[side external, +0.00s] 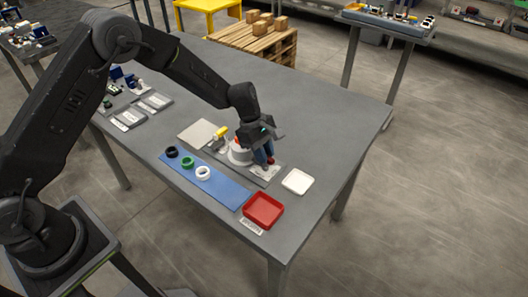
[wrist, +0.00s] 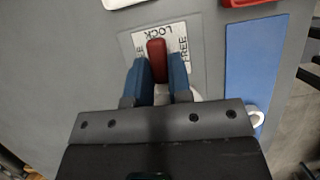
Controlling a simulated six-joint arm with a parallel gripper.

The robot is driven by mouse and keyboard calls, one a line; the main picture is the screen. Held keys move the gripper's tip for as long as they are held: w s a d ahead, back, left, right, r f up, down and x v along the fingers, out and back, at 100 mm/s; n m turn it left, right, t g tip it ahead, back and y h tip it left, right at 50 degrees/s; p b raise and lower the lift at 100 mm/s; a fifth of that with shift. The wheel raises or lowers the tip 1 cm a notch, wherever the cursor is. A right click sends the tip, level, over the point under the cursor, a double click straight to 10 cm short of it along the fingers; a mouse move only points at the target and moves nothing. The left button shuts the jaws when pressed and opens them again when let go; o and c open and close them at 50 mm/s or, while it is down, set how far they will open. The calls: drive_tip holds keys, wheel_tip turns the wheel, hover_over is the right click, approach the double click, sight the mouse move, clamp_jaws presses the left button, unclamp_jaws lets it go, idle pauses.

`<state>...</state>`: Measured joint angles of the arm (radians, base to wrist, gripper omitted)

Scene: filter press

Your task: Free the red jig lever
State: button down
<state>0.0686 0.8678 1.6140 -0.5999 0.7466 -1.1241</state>
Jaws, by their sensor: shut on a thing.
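The red jig lever (wrist: 157,60) shows in the wrist view between the blue fingers of my gripper (wrist: 160,75), which is shut on it. A white label (wrist: 176,40) lies under the lever, with "LOCK" in its middle and "FREE" at its sides. The lever points towards the "LOCK" word. In the side external view my gripper (side external: 267,158) is low over the grey jig plate (side external: 254,170), beside a white round part (side external: 239,154). The lever is mostly hidden there by the fingers.
A blue mat (side external: 215,180) holds a black ring (side external: 172,152), a green ring (side external: 187,163) and a white ring (side external: 203,173). A red tray (side external: 263,210) and a white tray (side external: 297,181) stand near the table's front right. A yellow-topped part (side external: 221,132) stands behind the mat. The table's right side is clear.

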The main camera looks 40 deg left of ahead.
drive_tip(key=m+g, duration=0.1)
drive_tip(key=m, duration=0.3)
drive_tip(key=shift+w+m+g+y, duration=0.15)
drive_tip(key=shift+m+g+y, duration=0.15)
drive_tip(key=shift+m+g, duration=0.1)
drive_tip(key=m+g+y, duration=0.1)
drive_tip(key=m, duration=0.3)
drive_tip(key=shift+w+d, duration=0.1)
drive_tip(key=m, duration=0.2)
drive_tip(key=m+g+y, duration=0.1)
drive_tip(key=m, duration=0.1)
drive_tip(key=shift+d+m+y, duration=0.1)
drive_tip(key=shift+m+y, duration=0.2)
drive_tip(key=shift+m, duration=0.1)
drive_tip(key=shift+m+y, duration=0.7)
drive_tip(key=shift+m, duration=1.1)
drive_tip(key=shift+w+d, duration=0.1)
drive_tip(key=c, duration=1)
unclamp_jaws()
drive_tip(key=shift+c, duration=0.2)
